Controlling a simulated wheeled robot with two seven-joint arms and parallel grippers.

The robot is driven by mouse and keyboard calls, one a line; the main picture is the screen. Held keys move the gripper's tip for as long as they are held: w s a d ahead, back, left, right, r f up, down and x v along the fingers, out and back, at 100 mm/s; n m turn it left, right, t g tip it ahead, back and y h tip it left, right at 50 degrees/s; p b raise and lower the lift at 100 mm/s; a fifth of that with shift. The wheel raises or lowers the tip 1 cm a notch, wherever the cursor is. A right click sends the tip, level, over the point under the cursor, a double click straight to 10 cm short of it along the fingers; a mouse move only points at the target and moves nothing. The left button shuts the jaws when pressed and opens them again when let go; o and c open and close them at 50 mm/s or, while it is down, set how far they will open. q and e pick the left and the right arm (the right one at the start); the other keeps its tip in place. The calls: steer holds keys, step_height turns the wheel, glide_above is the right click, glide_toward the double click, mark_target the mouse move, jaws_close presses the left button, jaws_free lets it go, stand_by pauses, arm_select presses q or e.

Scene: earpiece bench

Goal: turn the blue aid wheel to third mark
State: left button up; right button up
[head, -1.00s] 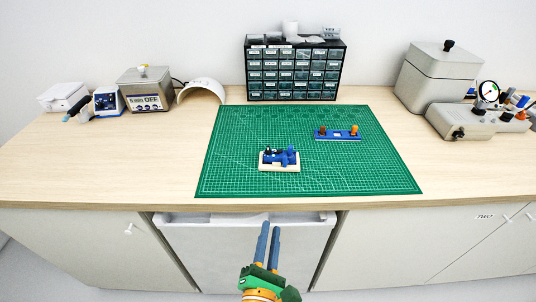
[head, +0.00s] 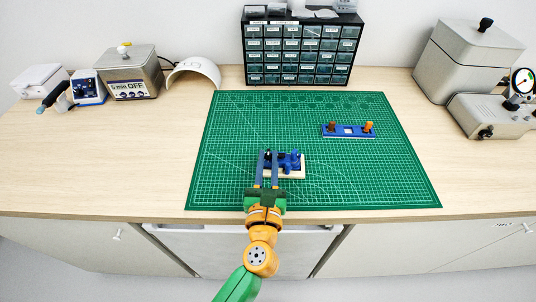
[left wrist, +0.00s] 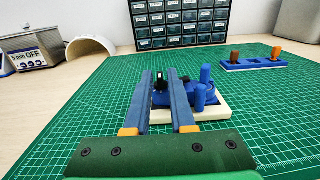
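The blue aid (head: 291,161), a small blue assembly with upright posts and a black part, sits on a cream base (head: 293,174) on the green mat. In the left wrist view, the blue aid (left wrist: 207,92) is just beyond and right of the fingers. I cannot tell the wheel or its marks clearly. My left gripper (head: 267,156) is open, its two blue fingers parallel with a gap between them, at the left part of the aid. In the left wrist view, the black part (left wrist: 161,80) shows between the fingertips (left wrist: 160,75). Contact cannot be told. My right gripper is not in view.
A blue plate with brown and orange pegs (head: 348,130) lies behind right on the green mat (head: 370,185). A drawer cabinet (head: 300,52) stands at the back. Instruments line the left and right of the bench. The mat right of the aid is clear.

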arm_select(q)
steer(key=shift+w+f, duration=0.15)
steer(key=shift+w, duration=0.2)
steer(key=shift+s, duration=0.15)
jaws_close()
